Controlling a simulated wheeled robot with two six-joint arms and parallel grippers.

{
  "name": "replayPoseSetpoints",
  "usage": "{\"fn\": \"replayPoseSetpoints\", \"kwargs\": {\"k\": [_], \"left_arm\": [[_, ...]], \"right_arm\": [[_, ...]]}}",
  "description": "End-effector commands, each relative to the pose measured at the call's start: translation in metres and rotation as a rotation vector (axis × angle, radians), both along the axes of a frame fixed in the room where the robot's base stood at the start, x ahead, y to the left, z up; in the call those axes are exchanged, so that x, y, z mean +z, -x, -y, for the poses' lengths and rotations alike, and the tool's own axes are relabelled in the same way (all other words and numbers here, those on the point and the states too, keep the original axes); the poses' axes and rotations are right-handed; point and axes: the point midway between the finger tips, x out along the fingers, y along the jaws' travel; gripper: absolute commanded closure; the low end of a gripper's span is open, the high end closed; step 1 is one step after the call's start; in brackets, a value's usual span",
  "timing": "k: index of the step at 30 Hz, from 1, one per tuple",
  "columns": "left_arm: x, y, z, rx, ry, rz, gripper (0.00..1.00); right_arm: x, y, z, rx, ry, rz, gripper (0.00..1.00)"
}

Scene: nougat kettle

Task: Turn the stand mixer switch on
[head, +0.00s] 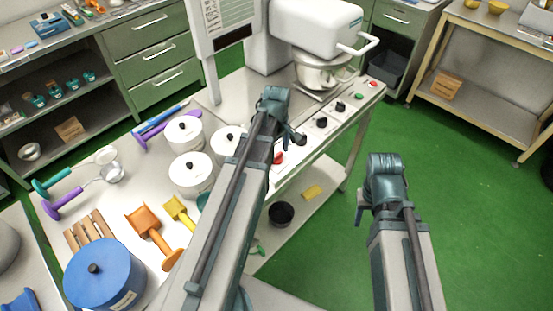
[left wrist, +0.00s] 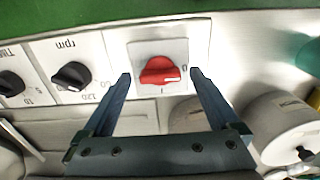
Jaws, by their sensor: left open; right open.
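The red switch (left wrist: 160,71) sits on a white plate in the control panel, with a "0" mark at its right and an "I" mark below. Its white pointer line lies toward the "0" side. It also shows in the head view (head: 278,158), partly covered by my left arm. My left gripper (left wrist: 160,75) is open, with one finger on each side of the switch; I cannot tell whether they touch it. In the head view my left gripper (head: 292,141) is at the panel. The white stand mixer (head: 318,28) stands behind, with its metal bowl (head: 322,72). My right gripper (head: 360,208) is open, over the green floor.
Black knobs (head: 321,122) and an rpm knob (left wrist: 72,75) sit along the same panel. White lidded pots (head: 190,175), a blue pot (head: 104,275) and scoops (head: 150,230) crowd the table on the left. The floor (head: 455,180) on the right is free.

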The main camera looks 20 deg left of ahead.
Motion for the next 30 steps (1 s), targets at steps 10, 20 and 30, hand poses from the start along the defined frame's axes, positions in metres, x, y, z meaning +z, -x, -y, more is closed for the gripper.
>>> {"fn": "replayPoseSetpoints", "kwargs": {"k": [10,20,30], "left_arm": [[-0.0028,0.0,0.0,0.0,0.0,0.0,0.1],[-0.0029,0.0,0.0,0.0,0.0,0.0,0.7],[-0.0029,-0.0001,0.0,-0.022,0.0,0.0,0.91]], "right_arm": [[-0.0028,0.0,0.0,0.0,0.0,0.0,0.5],[-0.0028,0.0,0.0,0.0,0.0,0.0,0.5],[-0.0029,0.0,0.0,0.0,0.0,0.0,0.5]]}}
